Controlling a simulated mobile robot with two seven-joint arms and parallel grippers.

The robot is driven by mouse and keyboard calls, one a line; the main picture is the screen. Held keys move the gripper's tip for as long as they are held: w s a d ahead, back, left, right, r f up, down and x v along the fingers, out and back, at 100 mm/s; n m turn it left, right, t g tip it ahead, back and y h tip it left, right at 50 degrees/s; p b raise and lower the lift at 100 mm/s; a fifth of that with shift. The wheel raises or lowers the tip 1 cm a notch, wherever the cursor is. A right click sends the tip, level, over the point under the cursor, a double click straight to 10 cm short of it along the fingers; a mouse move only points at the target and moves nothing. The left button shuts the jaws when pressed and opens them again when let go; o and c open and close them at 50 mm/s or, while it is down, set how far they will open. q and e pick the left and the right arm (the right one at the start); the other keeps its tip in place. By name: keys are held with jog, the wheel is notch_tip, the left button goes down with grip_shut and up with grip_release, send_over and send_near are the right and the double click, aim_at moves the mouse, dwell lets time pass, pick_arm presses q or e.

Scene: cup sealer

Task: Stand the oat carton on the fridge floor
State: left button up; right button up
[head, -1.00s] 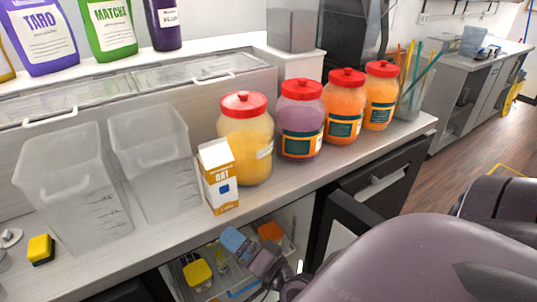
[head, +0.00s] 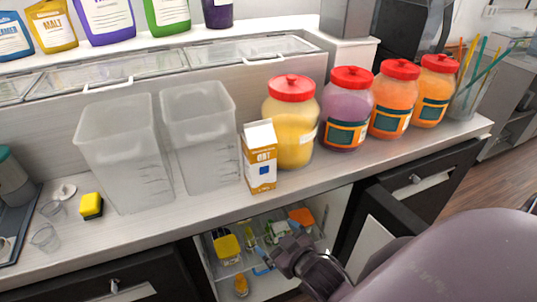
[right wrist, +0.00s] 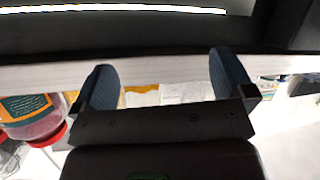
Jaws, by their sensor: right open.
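The oat carton (head: 259,157) is white and orange-brown with a gabled top. It stands upright on the counter, in front of the yellow jar and beside a clear bin. The fridge (head: 205,268) is open under the counter. Its floor is mostly hidden by its contents and my arm. My right gripper (head: 272,250) is in front of the fridge opening, below the carton and apart from it. In the right wrist view its two blue fingers (right wrist: 165,82) are spread. White and orange patches show between them, but I cannot tell what they belong to. My left gripper is not in view.
Inside the fridge are a yellow-lidded container (head: 227,246) and an orange-lidded one (head: 301,216). The open fridge door (head: 385,235) is at the right. Red-lidded jars (head: 347,108) and two clear bins (head: 125,155) line the counter. A yellow sponge (head: 91,206) lies left.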

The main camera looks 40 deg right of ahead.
notch_tip(320, 180, up, 8)
jog(key=w+f+t+h, duration=0.1)
jog(key=w+t, duration=0.1)
jog(key=w, duration=0.1)
jog(key=m+t+h, duration=0.1)
jog(key=m+h, duration=0.2)
jog(key=m, duration=0.2)
send_near(264, 167)
jog(key=w, duration=0.2)
jog(key=x, duration=0.3)
jog(key=p+x, duration=0.1)
jog(key=x, duration=0.1)
jog(key=shift+d+f, duration=0.3)
jog(key=shift+d, duration=0.05)
jog(key=shift+t, duration=0.3)
jog(key=p+x, duration=0.1)
jog(key=x, duration=0.3)
jog(key=shift+w+r, duration=0.2)
jog(key=shift+w, duration=0.35)
jog(key=shift+w+d, duration=0.1)
jog(key=shift+w, duration=0.15)
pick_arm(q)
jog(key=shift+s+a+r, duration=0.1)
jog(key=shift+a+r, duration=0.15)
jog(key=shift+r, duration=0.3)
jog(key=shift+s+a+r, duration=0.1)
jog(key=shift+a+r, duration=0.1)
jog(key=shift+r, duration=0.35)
pick_arm(e)
jog(key=shift+f, duration=0.1)
